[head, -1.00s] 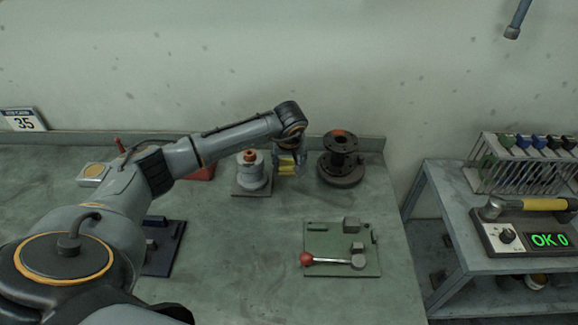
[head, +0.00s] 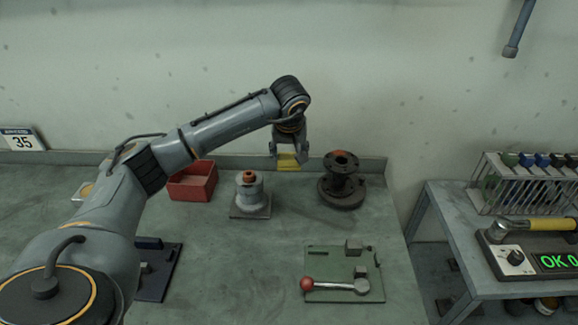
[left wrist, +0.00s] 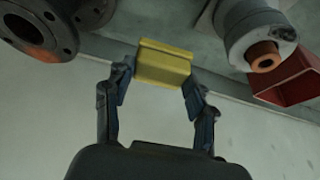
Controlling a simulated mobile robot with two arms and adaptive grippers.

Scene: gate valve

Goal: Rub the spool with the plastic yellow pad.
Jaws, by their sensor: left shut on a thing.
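My left gripper (head: 289,165) is shut on the yellow plastic pad (head: 288,162), in the air near the back wall. In the left wrist view the pad (left wrist: 163,64) sits between the two fingertips. The spool appears to be the dark flanged piece (head: 342,186) with a rusty patch on top, standing upright to the right of the gripper. Part of it shows at the upper left of the left wrist view (left wrist: 40,32). The pad is apart from it. My right gripper is not in view.
A grey cylindrical part (head: 250,196) with an orange top stands on a square base to the left. A green plate (head: 330,288) with a red-knobbed lever lies in front. A side shelf (head: 450,215) is at right.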

